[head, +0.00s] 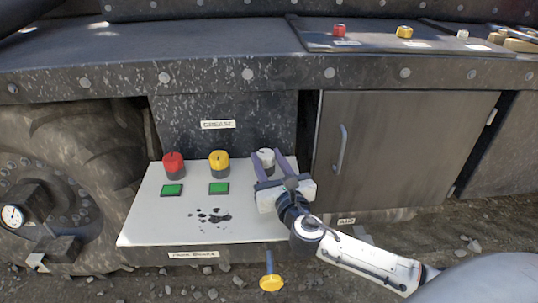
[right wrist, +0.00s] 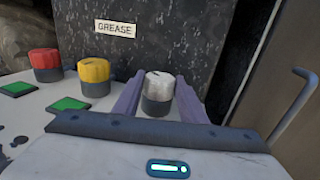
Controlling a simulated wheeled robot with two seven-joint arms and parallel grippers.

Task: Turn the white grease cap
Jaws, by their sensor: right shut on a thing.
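The white grease cap (head: 265,157) sits on a dark base at the right end of a row of three on the white panel. It also shows in the right wrist view (right wrist: 159,85), between the fingers. My right gripper (head: 270,167) reaches over the panel from the lower right, and its purple fingers are shut on the white cap, one on each side. The gripper's own body hides part of the panel. My left gripper is not in view.
A grey cabinet door with a handle (head: 340,148) is close on the right. A yellow knob (head: 271,282) sticks out below the panel.

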